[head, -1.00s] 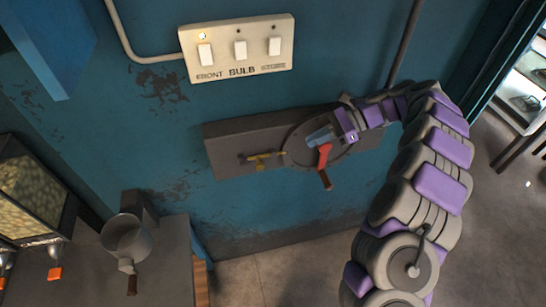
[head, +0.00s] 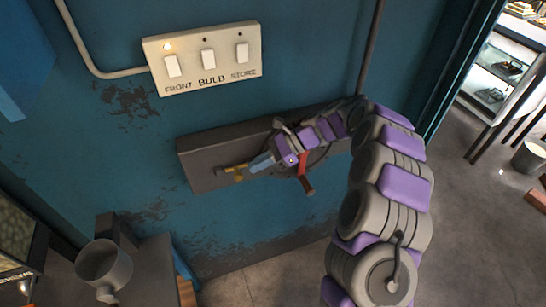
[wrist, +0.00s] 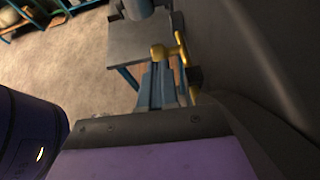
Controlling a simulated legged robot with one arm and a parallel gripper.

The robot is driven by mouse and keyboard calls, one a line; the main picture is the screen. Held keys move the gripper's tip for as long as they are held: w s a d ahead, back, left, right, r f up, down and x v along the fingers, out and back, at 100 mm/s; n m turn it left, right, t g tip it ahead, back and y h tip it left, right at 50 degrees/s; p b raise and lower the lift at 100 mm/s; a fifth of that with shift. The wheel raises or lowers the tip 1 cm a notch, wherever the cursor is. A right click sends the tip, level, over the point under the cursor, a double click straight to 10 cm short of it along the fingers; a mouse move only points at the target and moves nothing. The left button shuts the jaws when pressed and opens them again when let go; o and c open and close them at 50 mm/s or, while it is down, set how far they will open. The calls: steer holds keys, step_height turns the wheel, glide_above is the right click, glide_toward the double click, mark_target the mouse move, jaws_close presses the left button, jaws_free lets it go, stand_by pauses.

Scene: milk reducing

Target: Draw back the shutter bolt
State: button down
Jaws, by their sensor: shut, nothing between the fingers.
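The brass shutter bolt (head: 236,171) sits on a dark wall-mounted panel (head: 200,163) in the head view. It also shows in the wrist view as a brass bar with a knob (wrist: 181,50) just past my fingertips. My gripper (head: 253,167) has blue-grey fingers, shut and empty, with the tips at the right end of the bolt. In the wrist view, my gripper (wrist: 162,68) points at the brass end. I cannot tell whether the tips touch it. My gripper hides part of the bolt's right side.
A red lever (head: 303,168) with a brown grip hangs just right of my gripper, on a round plate partly hidden by my arm. A white switch panel (head: 205,60) is above. A grey pot (head: 104,268) stands on a bench at lower left.

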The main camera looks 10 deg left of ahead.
mark_target(237, 175)
steer(key=shift+x, duration=1.3)
steer(key=shift+s+a+r+p, duration=0.15)
steer(key=shift+s+a+p, duration=0.2)
steer(key=shift+a, duration=0.05)
steer(key=s+a+p, duration=0.2)
steer(key=a, duration=0.1)
steer(key=shift+a, duration=0.15)
steer(key=shift+w+d+r+p, duration=0.15)
steer(key=shift+d+r+p, duration=0.1)
steer(key=shift+d+p, duration=0.2)
steer(key=p+v, duration=0.2)
steer(key=v, duration=1)
steer(key=shift+w+d, duration=0.3)
steer(key=shift+w, duration=0.05)
